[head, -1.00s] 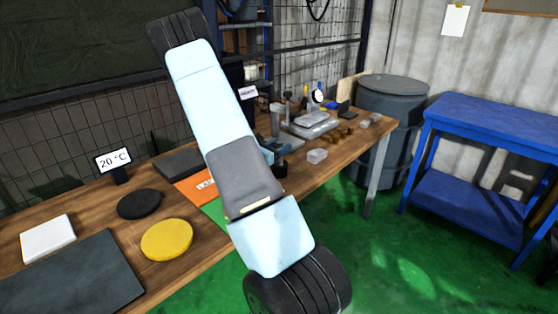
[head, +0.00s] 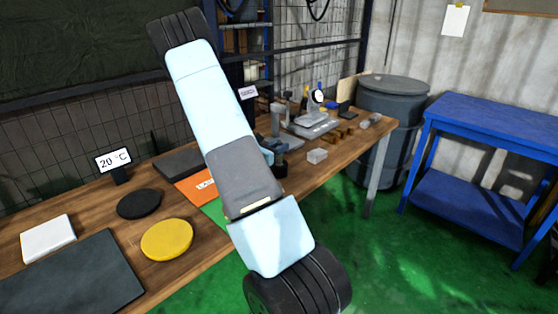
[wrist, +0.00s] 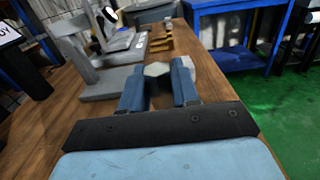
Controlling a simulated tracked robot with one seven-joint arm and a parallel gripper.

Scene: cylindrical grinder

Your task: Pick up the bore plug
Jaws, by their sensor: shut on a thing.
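The bore plug (wrist: 157,70) shows in the wrist view as a small pale grey piece with an angular outline. My gripper (wrist: 158,72) has its two dark blue fingers on either side of it, shut on it. The plug's lower part is hidden between the fingers. In the head view my gripper (head: 277,147) shows only in part beyond my arm, over the wooden bench. The plug cannot be made out there.
A pale grey block (head: 317,156) sits close by, right of the fingers. Gauge stands (head: 318,97) and brass-coloured blocks (head: 345,133) stand farther back. A yellow disc (head: 167,239) and a black disc (head: 140,203) lie on the near bench (head: 185,270).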

